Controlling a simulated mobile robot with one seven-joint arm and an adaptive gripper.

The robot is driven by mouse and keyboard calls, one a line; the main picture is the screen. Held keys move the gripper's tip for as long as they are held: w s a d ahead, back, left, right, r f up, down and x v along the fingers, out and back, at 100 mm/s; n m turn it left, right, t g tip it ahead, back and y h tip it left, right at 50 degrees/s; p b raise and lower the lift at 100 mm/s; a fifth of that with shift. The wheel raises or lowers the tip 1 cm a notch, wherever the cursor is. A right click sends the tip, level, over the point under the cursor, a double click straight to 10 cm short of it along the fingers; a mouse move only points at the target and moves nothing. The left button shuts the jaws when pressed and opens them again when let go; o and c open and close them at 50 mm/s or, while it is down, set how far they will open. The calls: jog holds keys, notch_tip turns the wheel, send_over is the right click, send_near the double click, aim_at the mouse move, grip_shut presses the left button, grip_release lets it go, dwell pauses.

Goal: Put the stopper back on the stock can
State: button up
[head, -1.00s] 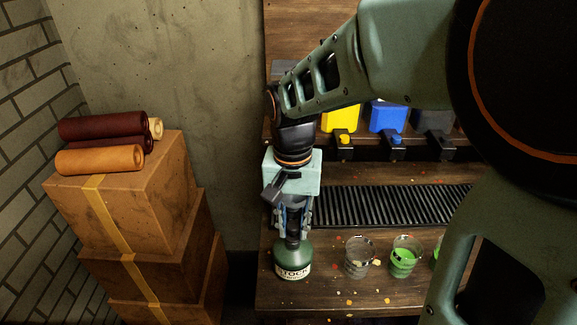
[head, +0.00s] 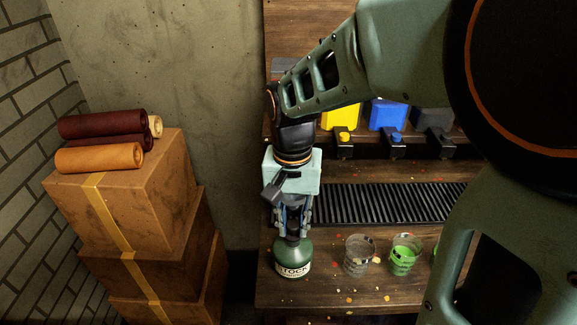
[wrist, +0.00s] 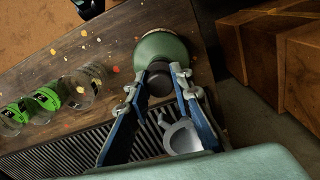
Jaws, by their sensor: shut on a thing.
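The stock can (head: 293,260), a green rounded bottle with a cream "STOCK" label, stands upright near the left end of the wooden bench. It also shows in the wrist view (wrist: 166,46). My gripper (head: 292,234) points down over the can's neck. In the wrist view my gripper (wrist: 164,72) has its fingertips closed on the dark round stopper (wrist: 159,84), which sits at the top of the can. The stopper lines up with the can's mouth, but I cannot tell whether it is fully seated. In the head view the fingers mostly hide the stopper.
A clear glass (head: 359,255) and a glass with green contents (head: 404,255) stand right of the can. A black ribbed grille (head: 390,209) lies behind them. Stacked boxes (head: 130,210) with leather rolls (head: 100,158) stand left, across a gap from the bench (head: 330,297).

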jog(key=o, duration=1.6)
jog(key=shift+r+p, duration=2.85)
jog(key=shift+r, duration=0.7)
jog(key=shift+c, duration=0.4)
grip_shut()
jog(key=shift+f, duration=0.2)
